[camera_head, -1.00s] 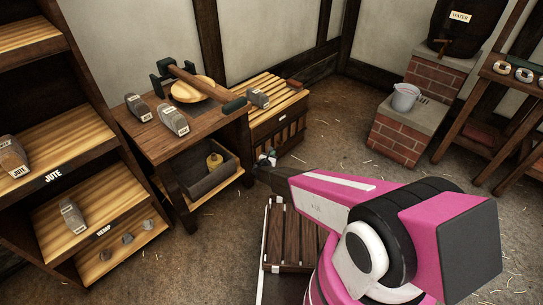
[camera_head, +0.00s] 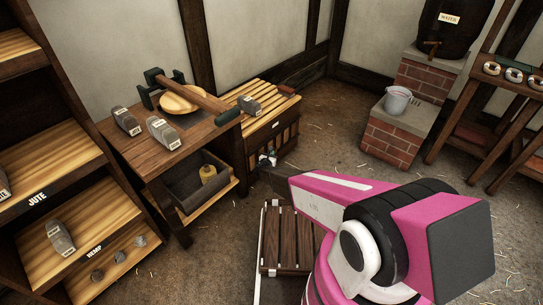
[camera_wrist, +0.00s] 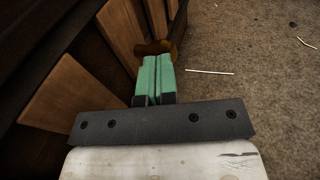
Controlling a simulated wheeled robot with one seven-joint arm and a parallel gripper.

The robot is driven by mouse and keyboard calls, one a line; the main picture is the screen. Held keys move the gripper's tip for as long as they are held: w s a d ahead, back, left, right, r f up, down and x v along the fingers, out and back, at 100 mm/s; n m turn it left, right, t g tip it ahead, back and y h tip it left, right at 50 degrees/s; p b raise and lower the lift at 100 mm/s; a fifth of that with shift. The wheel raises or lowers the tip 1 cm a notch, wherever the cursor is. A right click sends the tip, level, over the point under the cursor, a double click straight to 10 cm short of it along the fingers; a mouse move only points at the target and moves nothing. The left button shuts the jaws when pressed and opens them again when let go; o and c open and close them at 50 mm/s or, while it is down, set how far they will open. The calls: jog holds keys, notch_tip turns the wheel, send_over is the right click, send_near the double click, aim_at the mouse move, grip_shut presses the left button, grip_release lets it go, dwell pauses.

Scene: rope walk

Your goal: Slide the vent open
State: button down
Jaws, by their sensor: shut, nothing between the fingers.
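The vent (camera_head: 281,147) is the slatted wooden front of the low chest behind the bench. Its upright slats (camera_wrist: 62,95) also show in the wrist view, with dark gaps between them. A brown wooden knob (camera_wrist: 150,47) sits at the slats' right edge in the wrist view. My gripper (camera_wrist: 157,62) has green fingers pressed together, with nothing between them. The fingertips are right at the knob and overlap it in view; I cannot tell whether they touch. In the head view my gripper (camera_head: 267,160) is small and partly hidden by my pink arm, in front of the chest.
A workbench (camera_head: 160,154) with a mallet-like tool stands left of the chest. A slatted wooden platform (camera_head: 287,240) lies beside my arm. Brick steps (camera_head: 388,148) with a bucket (camera_head: 397,99) stand right. Open floor lies between chest and steps.

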aim_at(276, 151)
jog(key=shift+w+d, duration=0.7)
jog(key=shift+w, duration=0.25)
jog(key=shift+w+d, duration=0.65)
jog(key=shift+w, duration=0.25)
